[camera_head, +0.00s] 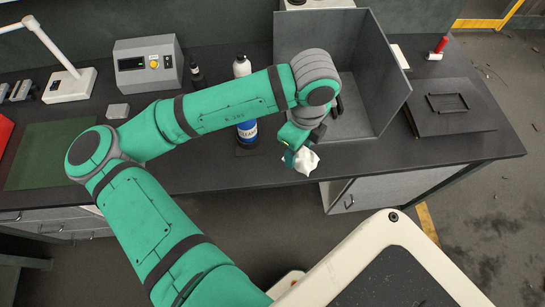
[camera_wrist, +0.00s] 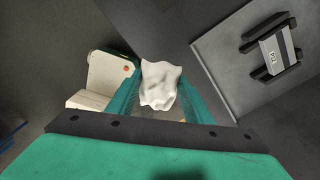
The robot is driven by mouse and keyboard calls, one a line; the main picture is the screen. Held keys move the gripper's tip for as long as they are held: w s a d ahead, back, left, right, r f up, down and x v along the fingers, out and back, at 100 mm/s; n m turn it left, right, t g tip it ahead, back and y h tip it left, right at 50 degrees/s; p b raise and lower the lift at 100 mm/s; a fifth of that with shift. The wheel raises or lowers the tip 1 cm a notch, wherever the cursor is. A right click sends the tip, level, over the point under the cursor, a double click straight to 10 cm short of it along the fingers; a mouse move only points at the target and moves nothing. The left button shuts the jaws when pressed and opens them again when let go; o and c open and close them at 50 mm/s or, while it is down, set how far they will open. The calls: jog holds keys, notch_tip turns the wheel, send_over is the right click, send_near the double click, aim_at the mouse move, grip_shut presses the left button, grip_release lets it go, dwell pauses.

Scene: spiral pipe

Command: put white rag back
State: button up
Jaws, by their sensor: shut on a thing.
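The white rag (camera_head: 304,161) is a crumpled white cloth held at the end of my arm in the head view, near the front edge of the dark workbench. My gripper (camera_head: 291,157) is shut on it. In the wrist view the white rag (camera_wrist: 160,86) sits between the two green fingers of my gripper (camera_wrist: 156,98), with the floor far below. The rag appears held in the air, not lying on the bench. My arm hides part of the bench behind it.
A grey open-sided box (camera_head: 388,85) stands on the bench behind my gripper. A blue-labelled bottle (camera_head: 247,132) stands left of my gripper, and a white-topped bottle (camera_head: 241,66) is farther back. A dark flat case (camera_head: 480,112) lies at right. A green mat (camera_head: 40,160) lies at left.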

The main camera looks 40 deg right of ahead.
send_over(273, 164)
jog(key=f, duration=0.6)
jog(key=shift+s+d, duration=0.15)
jog(key=shift+s, duration=0.15)
jog(key=shift+w+f, duration=0.15)
jog(key=shift+f, duration=0.8)
jog(key=shift+w+f, duration=0.15)
jog(key=shift+f, duration=0.75)
jog(key=shift+f, duration=0.1)
jog(key=o, duration=1)
notch_tip(273, 164, up, 12)
jog(key=shift+s+r, duration=0.1)
jog(key=shift+r, duration=0.05)
